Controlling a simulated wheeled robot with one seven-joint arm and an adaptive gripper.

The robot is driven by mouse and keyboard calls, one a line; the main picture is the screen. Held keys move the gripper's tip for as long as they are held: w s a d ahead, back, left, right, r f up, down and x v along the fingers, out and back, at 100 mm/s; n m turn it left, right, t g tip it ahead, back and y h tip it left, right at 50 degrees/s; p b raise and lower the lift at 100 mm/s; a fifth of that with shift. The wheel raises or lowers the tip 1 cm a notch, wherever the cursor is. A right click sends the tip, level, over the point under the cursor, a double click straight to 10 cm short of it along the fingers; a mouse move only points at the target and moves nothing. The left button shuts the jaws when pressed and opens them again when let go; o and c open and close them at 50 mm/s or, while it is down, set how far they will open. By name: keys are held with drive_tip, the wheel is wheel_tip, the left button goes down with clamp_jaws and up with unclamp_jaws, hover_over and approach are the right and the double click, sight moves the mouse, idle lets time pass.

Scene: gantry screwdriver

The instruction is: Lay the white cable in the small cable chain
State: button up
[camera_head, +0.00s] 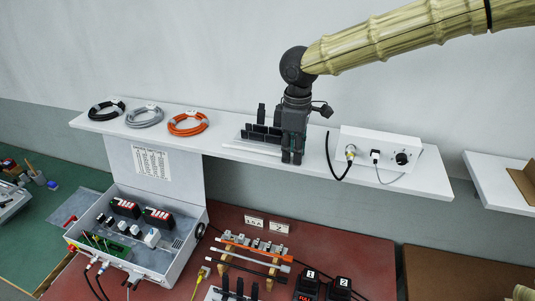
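A white or pale grey cable (262,260) lies across a wooden rack (228,257) on the red table, between an orange cable (258,247) and black ones. Black upright pieces on a white plate (258,147) stand on the shelf, left of my gripper. Similar black pieces (239,290) stand at the table's front, cut off by the frame edge. I cannot tell which of these is the small cable chain. My gripper (291,158) points down at the shelf, right beside the plate. Its fingertips are close together, with nothing visible between them; whether they are shut is unclear.
Coiled black (106,109), grey (144,117) and orange (188,124) cables lie on the left of the shelf (225,149). A white box with a knob (381,148) and cables stands right of my gripper. An open grey case (150,262) stands at lower left.

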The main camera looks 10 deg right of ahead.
clamp_jaws()
drive_tip(key=shift+r, duration=0.2)
drive_tip(key=shift+r+p, duration=0.65)
drive_tip(key=shift+r, duration=1.45)
